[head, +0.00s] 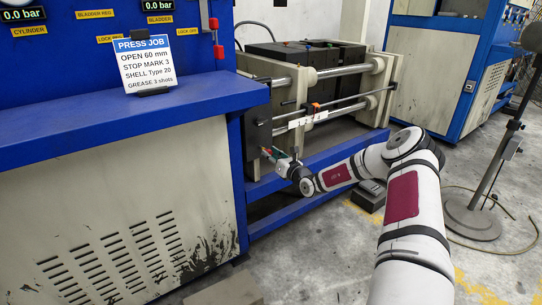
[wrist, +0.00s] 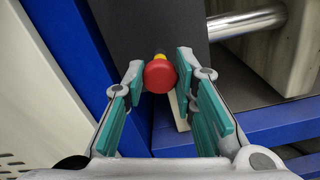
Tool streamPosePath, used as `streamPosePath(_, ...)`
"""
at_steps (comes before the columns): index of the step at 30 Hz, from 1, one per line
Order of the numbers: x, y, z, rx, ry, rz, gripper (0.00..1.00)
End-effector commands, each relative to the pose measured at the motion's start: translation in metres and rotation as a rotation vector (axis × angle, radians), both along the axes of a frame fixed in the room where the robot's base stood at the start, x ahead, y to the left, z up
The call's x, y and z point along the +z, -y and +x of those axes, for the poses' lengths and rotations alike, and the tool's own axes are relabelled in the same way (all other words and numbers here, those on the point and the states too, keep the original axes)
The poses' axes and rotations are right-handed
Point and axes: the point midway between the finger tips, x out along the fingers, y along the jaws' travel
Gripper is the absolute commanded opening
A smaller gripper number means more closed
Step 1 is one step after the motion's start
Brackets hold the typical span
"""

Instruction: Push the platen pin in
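The platen pin shows a round red knob (wrist: 159,76) with a yellow collar (wrist: 159,55) behind it, against the dark platen face (wrist: 150,25) in the wrist view. My gripper (wrist: 160,77) is open, with its teal-padded fingers on either side of the knob. A narrow gap appears to show on each side, so the fingers look apart from it. In the head view my gripper (head: 270,153) is at the near left end of the press (head: 262,125), low on its dark plate. The pin's shaft is hidden behind the knob.
The press's steel rods (head: 340,70) run to the right of my gripper. A blue frame rail (head: 310,165) lies below. The blue bench with a job card (head: 146,62) stands at left. A lamp stand (head: 472,217) is at right on open floor.

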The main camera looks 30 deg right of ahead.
Motion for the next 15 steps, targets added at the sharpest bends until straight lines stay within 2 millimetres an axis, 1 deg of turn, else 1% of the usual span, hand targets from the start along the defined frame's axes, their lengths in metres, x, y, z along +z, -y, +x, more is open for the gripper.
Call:
streamPosePath(7, 0.0, 0.0, 0.003, 0.001, 0.0, 0.0, 0.0)
streamPosePath(12, -0.001, -0.002, 0.025, 0.002, 0.0, -0.002, 0.0)
streamPosePath(15, -0.001, -0.002, 0.033, 0.002, 0.0, -0.002, 0.0)
